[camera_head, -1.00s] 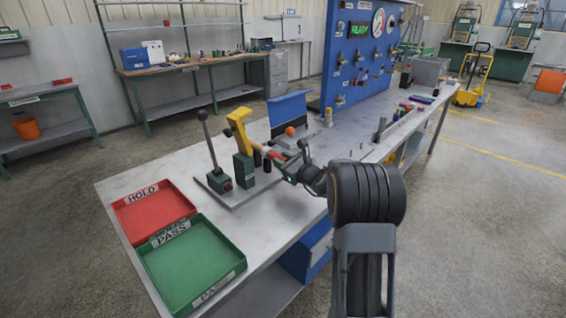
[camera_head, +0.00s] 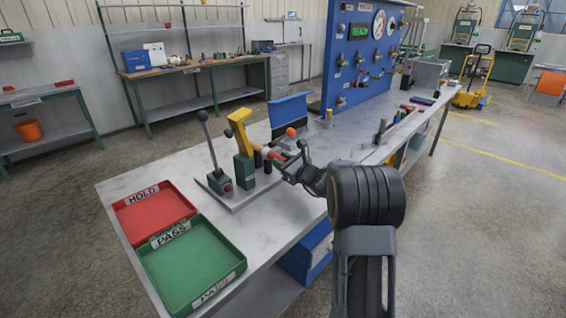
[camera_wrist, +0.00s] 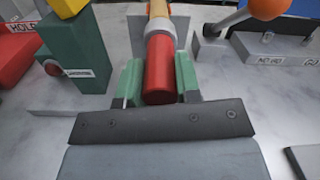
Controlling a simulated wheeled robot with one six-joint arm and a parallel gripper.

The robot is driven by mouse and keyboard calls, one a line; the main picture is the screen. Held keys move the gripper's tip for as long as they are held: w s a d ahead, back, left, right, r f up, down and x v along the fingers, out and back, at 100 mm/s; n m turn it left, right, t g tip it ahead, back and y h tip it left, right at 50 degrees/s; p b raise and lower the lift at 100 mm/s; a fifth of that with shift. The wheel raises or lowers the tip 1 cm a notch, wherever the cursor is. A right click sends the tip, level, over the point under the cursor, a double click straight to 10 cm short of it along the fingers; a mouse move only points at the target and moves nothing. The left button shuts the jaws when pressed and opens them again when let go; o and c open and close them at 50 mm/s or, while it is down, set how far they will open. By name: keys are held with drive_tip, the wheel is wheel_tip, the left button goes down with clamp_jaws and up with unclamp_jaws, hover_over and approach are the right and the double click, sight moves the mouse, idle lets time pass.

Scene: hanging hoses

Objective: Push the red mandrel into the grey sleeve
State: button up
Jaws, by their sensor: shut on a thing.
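The red mandrel (camera_wrist: 159,70) stands out toward me in the wrist view, between the two green pads of my gripper (camera_wrist: 158,82). My gripper is shut on it. The grey sleeve (camera_wrist: 158,27) shows as a ring just beyond the mandrel's far end, in line with it, with a tan hose (camera_wrist: 158,8) behind. I cannot tell how far the mandrel is inside the sleeve. In the head view my gripper (camera_head: 287,160) is at the bench fixture, close to the yellow-handled green clamp (camera_head: 243,168); the sleeve is too small to make out there.
A lever with a black knob (camera_head: 204,116) stands left of the clamp. An orange ball knob (camera_head: 290,132) stands behind my gripper. Red (camera_head: 155,210) and green (camera_head: 190,265) trays lie at the bench's near left. A blue gauge panel (camera_head: 350,70) rises behind.

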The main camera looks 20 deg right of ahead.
drive_tip(key=o, duration=0.5)
drive_tip(key=shift+a+r, duration=0.1)
drive_tip(key=o, duration=0.3)
drive_tip(key=shift+w+a, duration=0.1)
drive_tip(key=shift+w, duration=0.1)
drive_tip(key=shift+o, duration=1.2)
drive_tip(key=shift+s+d, duration=0.15)
drive_tip(key=shift+d, duration=0.05)
drive_tip(key=v, duration=1.3)
drive_tip(key=shift+s, duration=0.3)
